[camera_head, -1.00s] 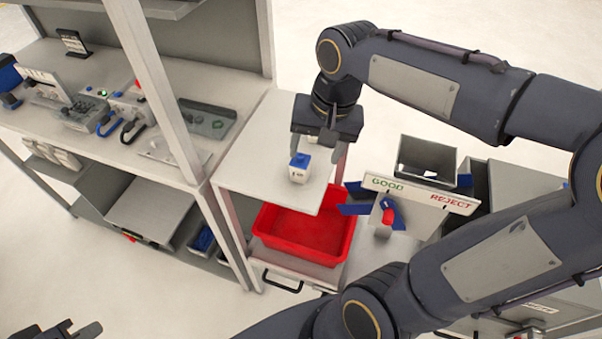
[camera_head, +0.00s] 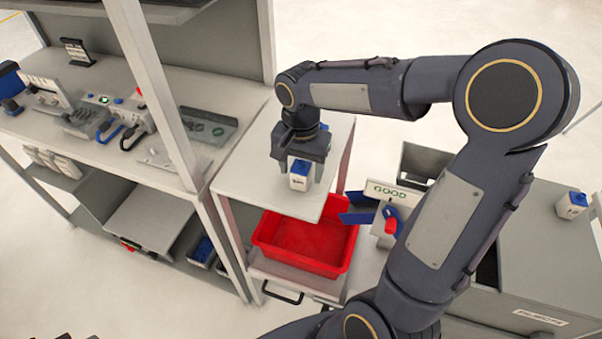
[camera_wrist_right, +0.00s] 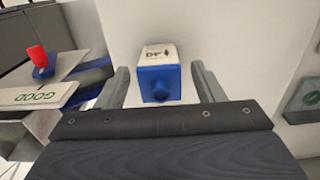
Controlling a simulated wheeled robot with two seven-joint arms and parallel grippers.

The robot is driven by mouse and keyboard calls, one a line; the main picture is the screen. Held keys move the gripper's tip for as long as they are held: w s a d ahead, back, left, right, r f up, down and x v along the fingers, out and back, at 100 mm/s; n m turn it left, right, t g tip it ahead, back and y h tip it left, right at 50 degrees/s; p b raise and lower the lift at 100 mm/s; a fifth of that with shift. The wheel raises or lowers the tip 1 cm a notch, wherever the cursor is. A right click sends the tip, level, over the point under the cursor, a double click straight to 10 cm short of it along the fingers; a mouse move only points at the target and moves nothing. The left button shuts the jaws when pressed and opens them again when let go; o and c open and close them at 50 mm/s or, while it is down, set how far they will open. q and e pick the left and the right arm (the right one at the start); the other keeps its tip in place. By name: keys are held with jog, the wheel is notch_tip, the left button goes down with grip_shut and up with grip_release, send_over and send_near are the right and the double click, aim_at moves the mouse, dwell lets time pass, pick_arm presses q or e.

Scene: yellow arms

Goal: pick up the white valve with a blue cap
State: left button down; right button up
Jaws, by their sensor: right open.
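The white valve with a blue cap (camera_head: 299,181) stands upright on the light top of a small table (camera_head: 240,180). In the right wrist view the valve (camera_wrist_right: 158,72) shows its blue cap and a marked white side, between the two fingers with a gap on each side. My right gripper (camera_head: 302,169) is open, pointing down over the valve, its fingers on either side of it. Only dark slivers of my left gripper show at the bottom left edge of the head view, so its jaws cannot be read.
A second white valve with a blue cap (camera_head: 571,205) stands on the grey cabinet at the right. A red bin (camera_head: 262,238) sits below the tabletop. A GOOD sign (camera_head: 388,192) stands right of the table. A shelf post (camera_head: 160,100) rises to the left.

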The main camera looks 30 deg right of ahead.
aim_at(301, 162)
jog(key=c, duration=1.1)
jog(key=shift+r, duration=0.6)
notch_tip(301, 162, up, 2)
jog(key=shift+s+r, duration=0.1)
jog(key=shift+r, duration=0.1)
jog(key=s+r+b, duration=0.1)
jog(key=s+r, duration=0.8)
jog(key=s, duration=0.4)
jog(key=shift+s+a+r, duration=0.2)
jog(key=shift+s, duration=0.2)
